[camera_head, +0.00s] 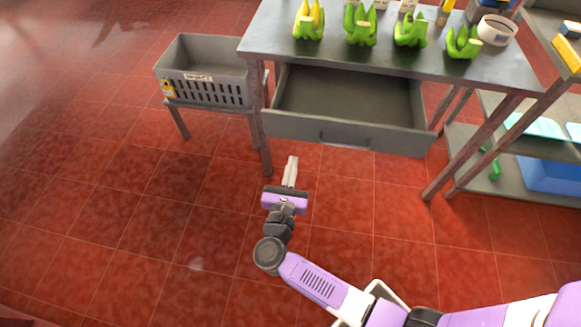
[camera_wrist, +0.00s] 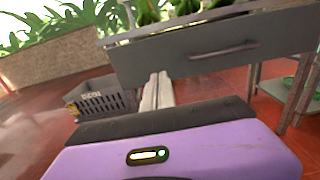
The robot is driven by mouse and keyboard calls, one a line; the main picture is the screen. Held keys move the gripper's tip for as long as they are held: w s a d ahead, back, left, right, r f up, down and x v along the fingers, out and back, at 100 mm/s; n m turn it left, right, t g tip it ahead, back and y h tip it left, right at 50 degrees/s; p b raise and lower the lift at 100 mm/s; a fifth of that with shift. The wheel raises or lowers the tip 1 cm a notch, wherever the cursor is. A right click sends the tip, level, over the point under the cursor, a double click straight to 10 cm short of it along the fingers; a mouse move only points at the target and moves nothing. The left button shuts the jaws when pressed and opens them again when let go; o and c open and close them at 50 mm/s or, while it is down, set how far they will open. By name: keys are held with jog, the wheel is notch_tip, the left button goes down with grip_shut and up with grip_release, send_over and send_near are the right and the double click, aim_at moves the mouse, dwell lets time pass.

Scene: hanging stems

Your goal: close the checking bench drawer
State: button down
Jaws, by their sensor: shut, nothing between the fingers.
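The checking bench drawer (camera_head: 345,131) is pulled out from under the grey bench top (camera_head: 390,56), and its inside looks empty. Its front has a bar handle near the middle. In the wrist view the drawer front (camera_wrist: 210,57) stands ahead and above, with its handle to the right of my fingers. My gripper (camera_head: 292,160) is shut and empty. It is in front of the drawer, left of the handle, and apart from the drawer front in the head view. In the wrist view the fingertips (camera_wrist: 158,76) reach toward the drawer's lower edge; whether they touch cannot be told.
A grey reject crate (camera_head: 205,72) stands on a low stand to the left of the bench. Green bunches (camera_head: 361,27) and a white tape roll (camera_head: 496,29) sit on the bench top. A shelf rack (camera_head: 512,172) stands right. The red tiled floor in front is clear.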

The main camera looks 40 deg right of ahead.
aim_at(310, 90)
jog(key=p+x, duration=0.1)
jog(key=x, duration=0.9)
jog(key=shift+d, duration=0.15)
jog(key=b+x, duration=1.4)
jog(key=x, duration=0.9)
jog(key=shift+w+d+f+b, duration=0.1)
jog(key=shift+w+b, duration=0.05)
jog(key=shift+b, duration=0.2)
jog(key=shift+w+d, duration=0.15)
jog(key=shift+d, duration=0.05)
jog(key=shift+w+r, duration=0.1)
jog(key=shift+r, duration=0.25)
jog(key=shift+d, duration=0.15)
